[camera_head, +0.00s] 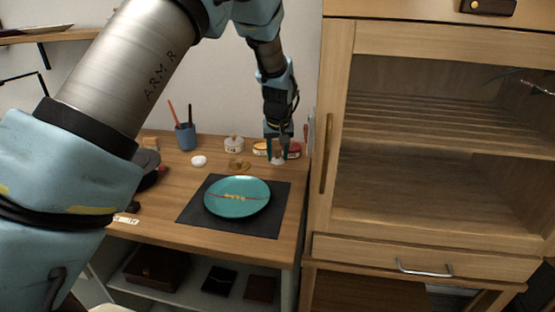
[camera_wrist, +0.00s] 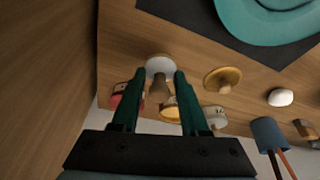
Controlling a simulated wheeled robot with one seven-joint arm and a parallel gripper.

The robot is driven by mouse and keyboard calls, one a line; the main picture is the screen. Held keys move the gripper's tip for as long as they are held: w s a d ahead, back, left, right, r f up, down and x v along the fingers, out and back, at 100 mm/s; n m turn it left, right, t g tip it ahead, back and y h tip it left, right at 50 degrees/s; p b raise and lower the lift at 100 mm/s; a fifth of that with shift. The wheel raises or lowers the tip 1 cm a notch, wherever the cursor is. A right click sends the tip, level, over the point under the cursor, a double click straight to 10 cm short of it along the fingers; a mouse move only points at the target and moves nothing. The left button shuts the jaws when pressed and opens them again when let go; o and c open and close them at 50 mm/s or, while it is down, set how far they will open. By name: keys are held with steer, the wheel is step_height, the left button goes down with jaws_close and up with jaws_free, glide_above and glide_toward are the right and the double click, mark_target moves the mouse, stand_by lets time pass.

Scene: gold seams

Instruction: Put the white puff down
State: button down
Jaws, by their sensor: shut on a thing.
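The white puff (camera_wrist: 160,66) has a round white pad and a brown handle. My gripper (camera_wrist: 160,76) is shut on its handle, with one green finger on each side. In the head view, my gripper (camera_head: 277,150) points down over the back right of the wooden table, and the puff's white pad (camera_head: 277,162) shows under the fingertips. The pad is low over the wood or touching it; I cannot tell which. It is beyond the dark mat (camera_head: 274,222), not on it.
Behind my gripper stand a red jar (camera_wrist: 118,94), a yellow-topped jar (camera_wrist: 170,110) and a lidded white jar (camera_head: 233,144). A gold dish (camera_wrist: 218,82), a white lump (camera_head: 198,160) and a blue cup (camera_head: 186,137) are left. A cabinet (camera_head: 338,130) bounds the right.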

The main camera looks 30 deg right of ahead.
steer(key=shift+f, duration=1.45)
steer(key=shift+c, duration=2.1)
jaws_free()
steer(key=shift+r, duration=0.15)
steer(key=b+v, duration=0.2)
steer(key=v, duration=1)
steer(key=w+a+n, duration=0.1)
steer(key=w+a, duration=0.1)
steer(key=a, duration=1)
steer(key=w+a+n, duration=0.1)
steer(key=w+a, duration=0.1)
steer(key=a, duration=1.1)
steer(key=s+a+f, duration=0.1)
steer(key=s+a, duration=0.2)
steer(key=a, duration=0.3)
steer(key=s+a+f+n+g+y, duration=0.1)
steer(key=s+a, duration=0.3)
steer(key=a, duration=0.3)
steer(key=s+a+f+n, duration=0.1)
steer(key=s+a, duration=0.2)
steer(key=a, duration=0.3)
steer(key=shift+s+a+f, duration=0.2)
steer(key=shift+s+a, duration=0.1)
